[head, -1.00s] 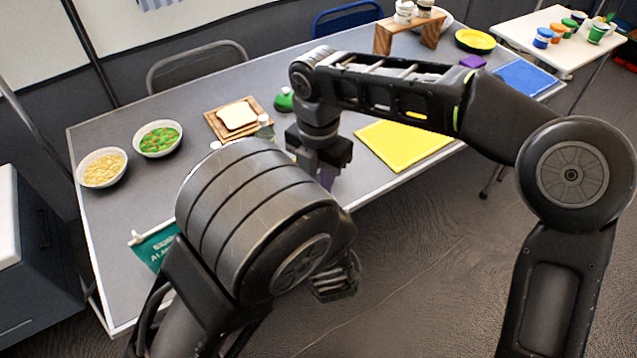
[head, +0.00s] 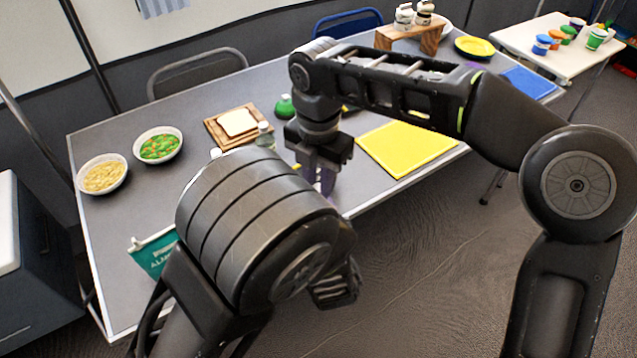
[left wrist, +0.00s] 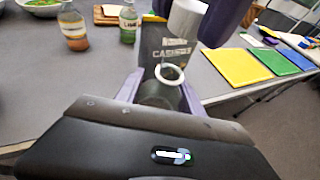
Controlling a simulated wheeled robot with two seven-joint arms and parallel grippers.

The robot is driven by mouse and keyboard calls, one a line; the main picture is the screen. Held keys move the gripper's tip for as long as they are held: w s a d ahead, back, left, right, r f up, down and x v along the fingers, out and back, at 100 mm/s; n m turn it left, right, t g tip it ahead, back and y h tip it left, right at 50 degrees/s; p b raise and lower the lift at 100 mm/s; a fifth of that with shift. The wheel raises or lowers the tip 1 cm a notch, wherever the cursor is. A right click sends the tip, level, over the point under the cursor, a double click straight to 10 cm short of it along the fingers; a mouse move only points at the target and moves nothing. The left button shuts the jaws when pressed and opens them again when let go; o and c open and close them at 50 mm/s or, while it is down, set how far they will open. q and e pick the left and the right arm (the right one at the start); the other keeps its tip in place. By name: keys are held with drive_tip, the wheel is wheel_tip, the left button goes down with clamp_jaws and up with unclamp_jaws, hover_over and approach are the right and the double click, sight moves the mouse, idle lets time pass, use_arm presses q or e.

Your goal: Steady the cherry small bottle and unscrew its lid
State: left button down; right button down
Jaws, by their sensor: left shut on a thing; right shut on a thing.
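In the left wrist view, my left gripper (left wrist: 160,90) is shut around the dark small bottle (left wrist: 158,96), which stands between its purple fingers. The bottle's round mouth shows open; its label is not in view. A white lid (left wrist: 186,20) is apart from the mouth, just above it, between the purple fingers of my right gripper. In the head view my right gripper (head: 325,182) points down over the table's front edge, shut; the lid in it cannot be made out there. My left gripper and the bottle are hidden behind my left arm in the head view.
A cashews bag (left wrist: 165,42) stands close behind the bottle. Two small bottles (left wrist: 73,30) (left wrist: 128,24) are to its left. A green almonds bag (head: 152,254), two food bowls (head: 103,190) (head: 159,160), bread on a board (head: 238,143) and a yellow mat (head: 406,166) are on the table.

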sight(318, 188)
drive_tip(key=shift+r, duration=1.6)
use_arm(q)
drive_tip(key=shift+a, duration=0.1)
